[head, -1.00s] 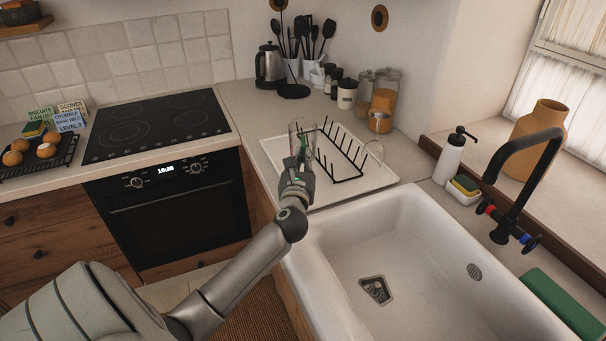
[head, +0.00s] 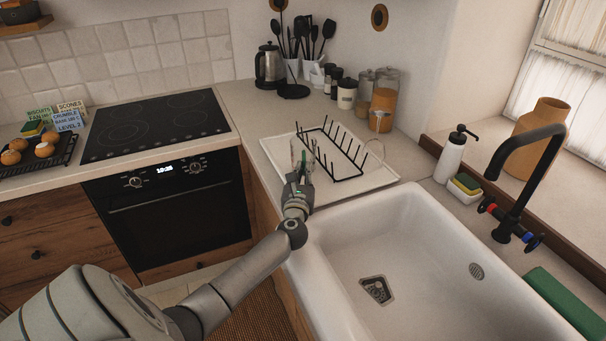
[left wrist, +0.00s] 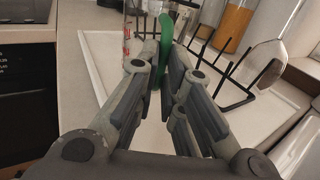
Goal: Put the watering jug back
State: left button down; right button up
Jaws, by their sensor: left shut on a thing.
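The jug (head: 299,151) looks like a clear glass vessel with green on it, over the left part of the white draining tray (head: 352,190). In the left wrist view its clear wall (left wrist: 127,35) has red markings, and a green handle-like part (left wrist: 165,40) stands between my fingers. My left gripper (head: 301,180) is shut on this green part; it also shows in the left wrist view (left wrist: 160,82). I cannot tell whether the jug touches the tray. My right gripper is not in view.
The white sink (head: 420,260) is in front. The black hob (head: 155,122) lies left. Jars (head: 383,95) and a kettle (head: 269,65) stand behind.

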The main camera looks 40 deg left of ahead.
pick_arm(q)
jog(key=shift+f, duration=0.2)
jog(key=c, duration=2)
grip_release()
jog(key=o, duration=0.5)
jog(key=shift+c, duration=0.2)
jog(key=shift+r, duration=0.1)
jog(key=shift+r, duration=0.3)
jog(key=v, duration=0.5)
jog(key=b+v, duration=0.1)
jog(key=v, duration=0.5)
jog(key=shift+s+f, duration=0.1)
jog(key=shift+f, duration=0.1)
jog(key=shift+s+d, duration=0.25)
jog(key=shift+s, duration=0.15)
jog(key=shift+r, duration=0.1)
